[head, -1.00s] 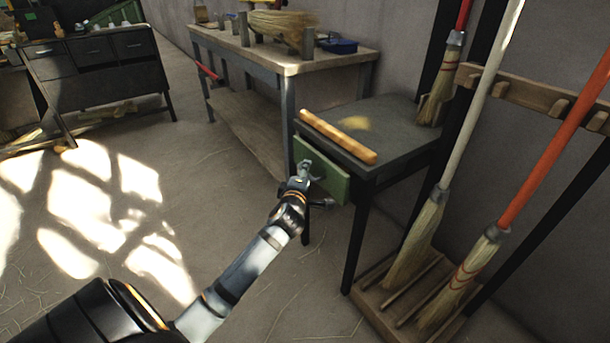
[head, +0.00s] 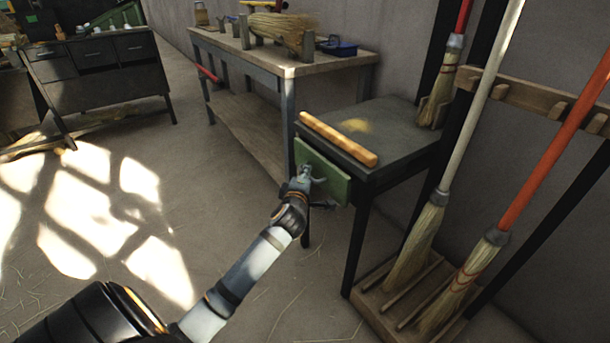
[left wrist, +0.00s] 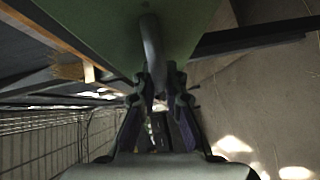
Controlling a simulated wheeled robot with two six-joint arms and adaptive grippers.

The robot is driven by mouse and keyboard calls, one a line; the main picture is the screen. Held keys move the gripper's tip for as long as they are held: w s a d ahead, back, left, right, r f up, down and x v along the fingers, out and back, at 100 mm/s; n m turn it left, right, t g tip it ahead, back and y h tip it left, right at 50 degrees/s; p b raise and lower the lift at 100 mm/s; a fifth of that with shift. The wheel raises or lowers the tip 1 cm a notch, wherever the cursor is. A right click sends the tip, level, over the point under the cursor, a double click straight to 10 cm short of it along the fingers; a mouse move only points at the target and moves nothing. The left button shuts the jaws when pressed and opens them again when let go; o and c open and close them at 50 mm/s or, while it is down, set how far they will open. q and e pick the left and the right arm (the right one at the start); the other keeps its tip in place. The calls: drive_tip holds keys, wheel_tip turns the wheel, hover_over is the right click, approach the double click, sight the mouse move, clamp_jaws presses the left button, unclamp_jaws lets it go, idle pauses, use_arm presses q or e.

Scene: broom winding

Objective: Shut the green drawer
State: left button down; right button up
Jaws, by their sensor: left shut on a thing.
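The green drawer (head: 332,180) is at the front of the small dark table (head: 400,125). Its front shows below the tabletop edge; how far it stands out is hard to tell. In the left wrist view the green front (left wrist: 110,25) fills the top, with a grey bar handle (left wrist: 152,45) coming down from it. My left gripper (head: 308,177) is at the drawer front. In the left wrist view its fingers (left wrist: 158,88) are shut on the handle, one on each side. My right gripper is not in view.
A wooden bar (head: 338,138) lies along the small table's front edge. A workbench (head: 275,62) stands behind to the left. A rack of brooms (head: 425,235) stands close on the right. The floor at left is clear.

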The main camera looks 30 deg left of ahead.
use_arm(q)
drive_tip(key=shift+w+d+f+b, duration=0.1)
drive_tip(key=shift+w+d+b, duration=0.15)
drive_tip(key=shift+w, duration=0.35)
drive_tip(key=shift+w+d+b, duration=0.1)
drive_tip(key=shift+w+d, duration=0.15)
drive_tip(key=shift+w, duration=0.5)
drive_tip(key=shift+r, duration=0.25)
drive_tip(key=c, duration=1.4)
unclamp_jaws()
drive_tip(key=shift+w+d+f, duration=0.1)
approach(315, 170)
drive_tip(key=v, duration=0.3)
drive_tip(key=shift+w, duration=0.1)
